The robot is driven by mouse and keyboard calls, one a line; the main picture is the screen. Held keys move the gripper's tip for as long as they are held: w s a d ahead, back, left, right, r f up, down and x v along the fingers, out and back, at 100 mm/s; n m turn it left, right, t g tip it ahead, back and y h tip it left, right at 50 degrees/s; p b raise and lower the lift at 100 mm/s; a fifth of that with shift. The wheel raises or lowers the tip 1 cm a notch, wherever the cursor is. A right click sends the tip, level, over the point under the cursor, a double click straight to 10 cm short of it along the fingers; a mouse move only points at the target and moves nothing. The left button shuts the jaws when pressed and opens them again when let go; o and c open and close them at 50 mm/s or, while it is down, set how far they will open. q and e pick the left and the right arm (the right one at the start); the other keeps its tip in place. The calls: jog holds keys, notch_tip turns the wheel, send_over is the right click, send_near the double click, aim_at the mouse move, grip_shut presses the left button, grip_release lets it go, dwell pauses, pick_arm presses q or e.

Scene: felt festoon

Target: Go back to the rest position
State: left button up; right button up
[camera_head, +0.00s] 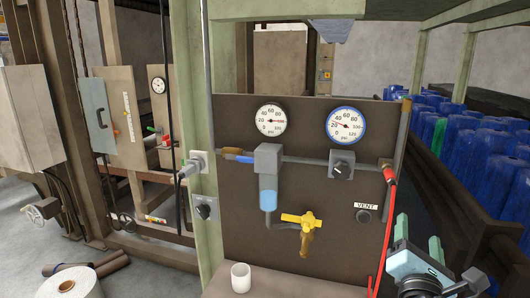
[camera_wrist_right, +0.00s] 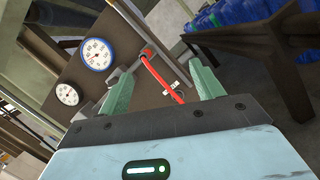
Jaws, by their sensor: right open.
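My right gripper (camera_head: 420,236) is at the lower right of the head view, in front of the right edge of the brown panel (camera_head: 315,235). Its two green fingers are apart with nothing held between them. In the right wrist view the open fingers (camera_wrist_right: 162,70) show with the panel beyond them. A red hose (camera_head: 388,225) hangs from the panel's right side, just left of the gripper; in the wrist view (camera_wrist_right: 164,84) it appears between the fingers, and I cannot tell the gap. My left gripper is not in view.
The panel carries two gauges (camera_head: 271,120) (camera_head: 346,125), a yellow valve (camera_head: 302,221), a black knob (camera_head: 341,169) and a vent port (camera_head: 363,216). A white cup (camera_head: 241,277) stands on the ledge below. Blue cylinders (camera_head: 485,150) stand behind a rail at right.

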jog(key=s+f+m+g+y, duration=0.3)
jog(key=s+f+y, duration=0.1)
jog(key=f, duration=1)
jog(key=s+f+m+g+y, duration=0.3)
jog(key=f, duration=1.1)
jog(key=s+d+f+m+g+y, duration=0.1)
jog(key=s+f+m+g+y, duration=0.1)
jog(key=s+f+m, duration=0.6)
jog(key=s+d+f+m+g+y, duration=0.1)
jog(key=s+d+f+m+g, duration=0.15)
jog(key=s+f, duration=0.65)
jog(key=s+a+r+m+t, duration=0.1)
jog(key=a+m, duration=0.5)
jog(key=a, duration=0.6)
jog(key=shift+s+a+r+t, duration=0.25)
jog(key=shift+s+r+t, duration=0.1)
jog(key=shift+s, duration=0.2)
